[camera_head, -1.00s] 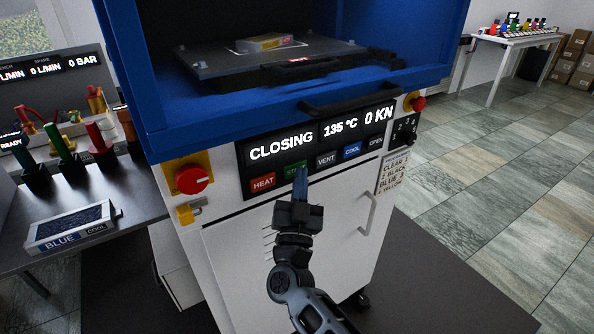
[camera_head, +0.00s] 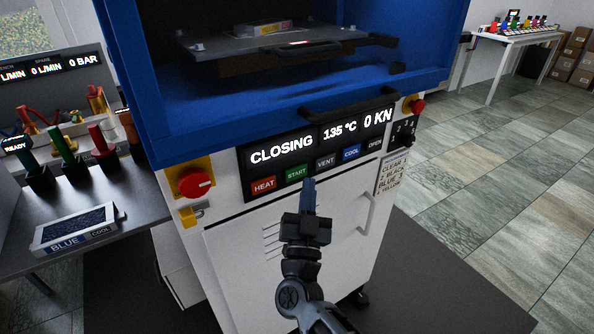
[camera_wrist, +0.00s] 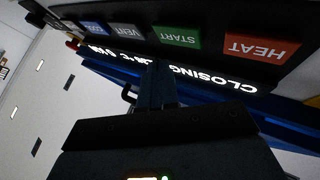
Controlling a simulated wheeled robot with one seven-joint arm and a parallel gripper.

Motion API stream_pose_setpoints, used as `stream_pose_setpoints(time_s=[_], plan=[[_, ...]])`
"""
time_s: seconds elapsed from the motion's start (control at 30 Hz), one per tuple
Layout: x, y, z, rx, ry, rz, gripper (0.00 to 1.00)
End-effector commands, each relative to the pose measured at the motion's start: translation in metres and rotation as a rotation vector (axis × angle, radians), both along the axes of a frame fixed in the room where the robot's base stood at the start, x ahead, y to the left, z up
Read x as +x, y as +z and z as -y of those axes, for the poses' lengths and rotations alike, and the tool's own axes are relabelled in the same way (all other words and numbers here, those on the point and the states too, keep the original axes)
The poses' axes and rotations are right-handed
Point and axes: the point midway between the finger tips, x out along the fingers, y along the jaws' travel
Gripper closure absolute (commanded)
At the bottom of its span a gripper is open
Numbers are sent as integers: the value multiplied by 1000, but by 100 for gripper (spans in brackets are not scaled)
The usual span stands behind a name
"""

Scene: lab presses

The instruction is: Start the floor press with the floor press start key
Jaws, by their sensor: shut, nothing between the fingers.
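The floor press (camera_head: 168,115) is a blue and white cabinet with an open front. Its display (camera_head: 318,142) reads CLOSING, 135 °C and 0 KN. The green START key (camera_head: 297,174) sits below the display, between the red HEAT key (camera_head: 263,185) and the grey VENT key (camera_head: 326,161). In the wrist view the START key (camera_wrist: 177,37) is uncovered and upside down. My gripper (camera_head: 309,181) is shut and empty, with its blue fingertips just below and right of START, apart from it. Inside the press, a platen (camera_head: 215,48) carries a small flat piece (camera_head: 263,29).
A red knob (camera_head: 195,183) on a yellow plate is left of the panel, and a red button (camera_head: 417,105) is at right. A black handle (camera_head: 350,103) juts out above the display. A bench with a BLUE COOL tray (camera_head: 75,229) stands at left. Floor at right is clear.

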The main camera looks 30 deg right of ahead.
Motion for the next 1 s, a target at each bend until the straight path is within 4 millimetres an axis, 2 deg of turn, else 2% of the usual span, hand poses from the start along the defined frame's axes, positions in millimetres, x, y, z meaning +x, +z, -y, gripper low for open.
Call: stream_pose_setpoints(time_s=[0.4,1.0], plan=[[-34,2,0,-1,0,1,100],[-36,1,0,-1,0,1,100]])
